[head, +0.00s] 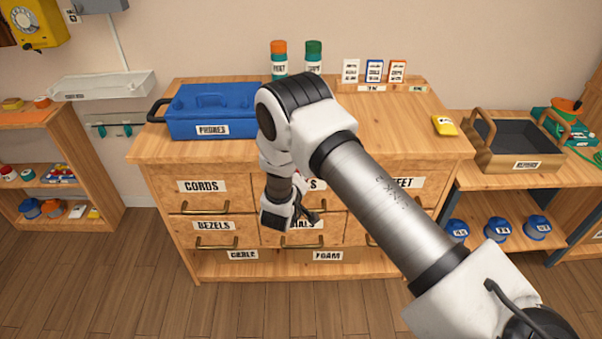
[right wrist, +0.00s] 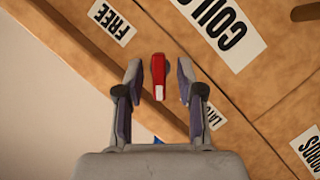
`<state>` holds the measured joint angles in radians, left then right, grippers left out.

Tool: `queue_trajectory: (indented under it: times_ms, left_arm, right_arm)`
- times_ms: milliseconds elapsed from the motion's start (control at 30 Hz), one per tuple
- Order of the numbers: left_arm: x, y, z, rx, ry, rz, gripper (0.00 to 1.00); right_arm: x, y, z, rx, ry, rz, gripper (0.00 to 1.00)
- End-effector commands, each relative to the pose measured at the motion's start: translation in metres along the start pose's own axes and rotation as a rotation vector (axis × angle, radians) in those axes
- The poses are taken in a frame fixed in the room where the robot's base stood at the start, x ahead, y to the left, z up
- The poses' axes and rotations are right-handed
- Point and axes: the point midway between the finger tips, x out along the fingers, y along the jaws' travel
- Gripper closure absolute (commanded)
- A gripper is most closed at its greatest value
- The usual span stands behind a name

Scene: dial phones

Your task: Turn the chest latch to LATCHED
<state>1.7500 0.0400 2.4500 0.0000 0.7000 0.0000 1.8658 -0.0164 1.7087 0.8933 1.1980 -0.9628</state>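The chest latch is a short red handle (right wrist: 158,72) with a white tip, mounted on the wooden chest front. In the right wrist view its white tip points down the picture. A FREE label (right wrist: 111,22) lies up and left of it. A label (right wrist: 212,116) starting "LAT" lies down and right, partly covered by a finger. My right gripper (right wrist: 159,70) is open, one finger on each side of the handle with gaps showing. In the head view my right gripper (head: 306,212) is at the chest front (head: 240,170) and the latch cannot be made out. My left gripper is not in view.
The chest has labelled drawers, including CORDS (head: 202,187) and BEZELS (head: 213,225). A blue PHONES box (head: 185,112), bottles and cards stand on top. A wooden basket (head: 516,142) is on the right table, and a low shelf (head: 62,135) stands left.

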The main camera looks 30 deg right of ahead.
Motion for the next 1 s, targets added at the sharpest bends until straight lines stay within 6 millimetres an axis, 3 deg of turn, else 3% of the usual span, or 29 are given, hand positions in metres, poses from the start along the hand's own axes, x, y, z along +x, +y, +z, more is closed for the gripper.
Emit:
queue_trajectory:
  times_ms: [167, 500, 600, 1000]
  left_arm:
    - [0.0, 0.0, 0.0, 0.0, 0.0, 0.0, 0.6]
    - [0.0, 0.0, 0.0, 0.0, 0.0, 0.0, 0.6]
    - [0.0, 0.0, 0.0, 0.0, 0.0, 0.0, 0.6]
    - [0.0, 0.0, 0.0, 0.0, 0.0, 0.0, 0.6]
  right_arm:
    - [-0.012, -0.001, -0.001, -0.002, 0.001, -0.002, 0.62]
    - [-0.094, -0.001, -0.001, -0.005, 0.005, -0.001, 0.62]
    - [-0.111, -0.001, -0.002, -0.003, 0.004, -0.002, 0.62]
    - [-0.12, -0.001, 0.0, 0.0, 0.0, 0.0, 0.62]
